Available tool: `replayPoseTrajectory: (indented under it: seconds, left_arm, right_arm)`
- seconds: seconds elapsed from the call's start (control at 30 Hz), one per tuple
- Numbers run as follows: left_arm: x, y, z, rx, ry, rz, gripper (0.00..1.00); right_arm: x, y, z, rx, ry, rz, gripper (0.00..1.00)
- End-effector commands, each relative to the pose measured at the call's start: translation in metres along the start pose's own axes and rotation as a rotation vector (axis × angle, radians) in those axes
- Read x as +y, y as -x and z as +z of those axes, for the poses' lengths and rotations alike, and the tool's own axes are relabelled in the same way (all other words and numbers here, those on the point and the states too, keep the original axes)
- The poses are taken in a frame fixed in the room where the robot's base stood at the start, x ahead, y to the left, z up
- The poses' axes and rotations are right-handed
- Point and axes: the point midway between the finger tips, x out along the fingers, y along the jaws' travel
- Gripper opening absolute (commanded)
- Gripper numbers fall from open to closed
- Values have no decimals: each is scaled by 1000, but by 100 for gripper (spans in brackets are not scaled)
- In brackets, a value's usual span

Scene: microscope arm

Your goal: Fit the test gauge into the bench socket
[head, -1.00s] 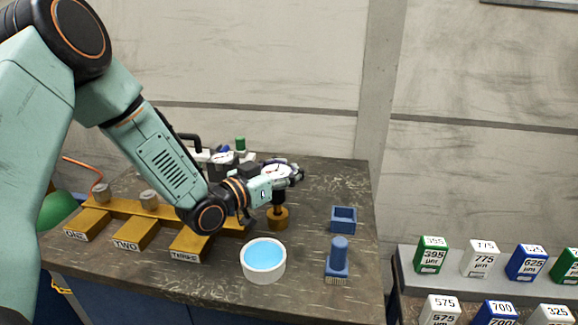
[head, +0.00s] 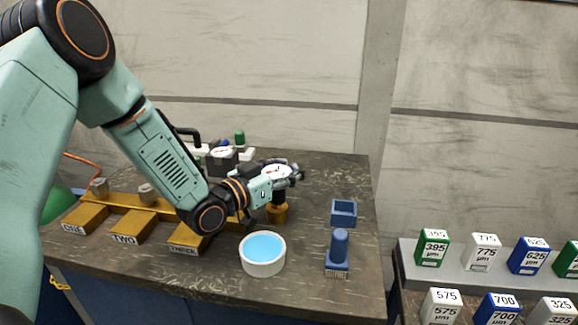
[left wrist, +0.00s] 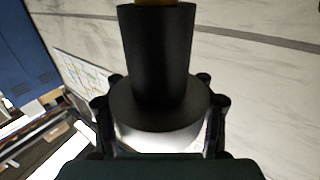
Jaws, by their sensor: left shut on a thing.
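The test gauge (head: 277,170) has a round white dial and a black stem pointing down. My left gripper (head: 288,179) is shut on it, with the arm coming in from the left. The brass bench socket (head: 277,214) stands on the bench directly below the stem. The stem's lower end meets or overlaps the socket in the head view; I cannot tell whether it is inside. In the left wrist view the black stem and wide collar of the gauge (left wrist: 157,60) fill the middle between the fingers, with a brass bit at the top edge. My right gripper is not in view.
A white bowl with blue liquid (head: 262,254), a blue stamp-like block (head: 338,250) and a small blue open box (head: 344,213) stand near the socket. A brass rack marked ONE, TWO, THREE (head: 125,230) lies left. Another dial device (head: 222,158) stands behind.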

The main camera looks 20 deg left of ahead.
Motion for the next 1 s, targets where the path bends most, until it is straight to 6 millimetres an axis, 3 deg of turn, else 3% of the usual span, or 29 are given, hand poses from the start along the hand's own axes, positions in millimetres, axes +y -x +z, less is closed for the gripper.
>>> replayPoseTrajectory:
  seconds: [0.5, 0.83, 1.0]
  left_arm:
    - [0, 1, 3, -6, 1, -2, 85]
    - [-1, 2, 4, -8, 2, -4, 85]
    - [-2, 14, 3, -8, 5, -7, 85]
  right_arm:
    - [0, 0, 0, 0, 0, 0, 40]
    - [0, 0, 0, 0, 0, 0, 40]
    - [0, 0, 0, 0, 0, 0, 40]
